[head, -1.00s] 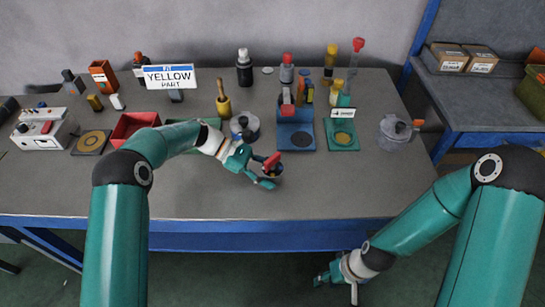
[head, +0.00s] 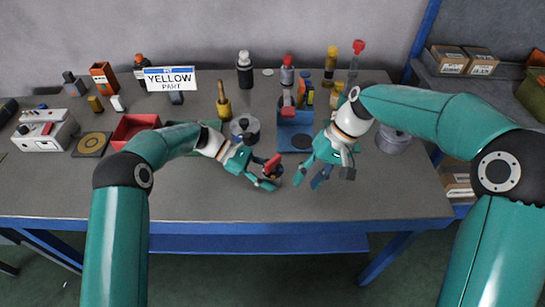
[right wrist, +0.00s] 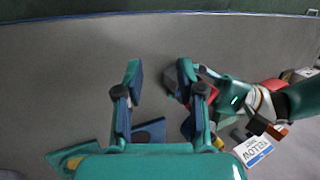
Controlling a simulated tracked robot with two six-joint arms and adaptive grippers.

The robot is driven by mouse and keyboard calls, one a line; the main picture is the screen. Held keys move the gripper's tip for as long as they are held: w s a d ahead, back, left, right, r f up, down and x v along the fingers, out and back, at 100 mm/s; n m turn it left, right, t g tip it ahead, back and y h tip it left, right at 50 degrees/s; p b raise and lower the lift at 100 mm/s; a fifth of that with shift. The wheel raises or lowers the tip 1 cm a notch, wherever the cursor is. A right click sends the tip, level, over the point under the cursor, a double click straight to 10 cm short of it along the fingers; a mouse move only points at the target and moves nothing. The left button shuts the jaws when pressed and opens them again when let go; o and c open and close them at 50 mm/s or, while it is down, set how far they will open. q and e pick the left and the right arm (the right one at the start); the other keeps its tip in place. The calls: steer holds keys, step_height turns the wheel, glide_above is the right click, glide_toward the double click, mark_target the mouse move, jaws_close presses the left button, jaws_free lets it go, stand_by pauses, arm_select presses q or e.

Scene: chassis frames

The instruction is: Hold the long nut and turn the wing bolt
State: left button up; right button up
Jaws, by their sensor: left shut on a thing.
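My left gripper (head: 267,180) is shut on a small dark piece with a red top, held above the front middle of the table. The red top (head: 272,162) looks like the wing bolt, and the dark body (head: 274,172) below it looks like the long nut; the fingers partly hide it. My right gripper (head: 311,183) is open and empty, just right of the held piece and apart from it. In the right wrist view my right gripper's fingers (right wrist: 158,80) stand wide apart with bare table between them. My left gripper shows close to their right, partly hidden.
A sign reading "YELLOW PART" (head: 169,78) stands at the back left. A red tray (head: 135,126), a grey pot (head: 245,129) and a blue stand (head: 296,117) sit behind the grippers. A clear-looking pot (head: 393,142) is partly behind my right arm. The table's front strip is clear.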

mark_target(273, 159)
steer(key=w+a+r+m+t+h, duration=0.2)
steer(key=w+a+r+m+h, duration=0.35)
steer(key=a+r+m, duration=0.4)
steer(key=shift+y, duration=0.25)
steer(key=f, duration=0.6)
steer(key=w+d+f, duration=0.1)
steer(key=f, duration=0.3)
steer(key=shift+d+f, duration=0.1)
jaws_close()
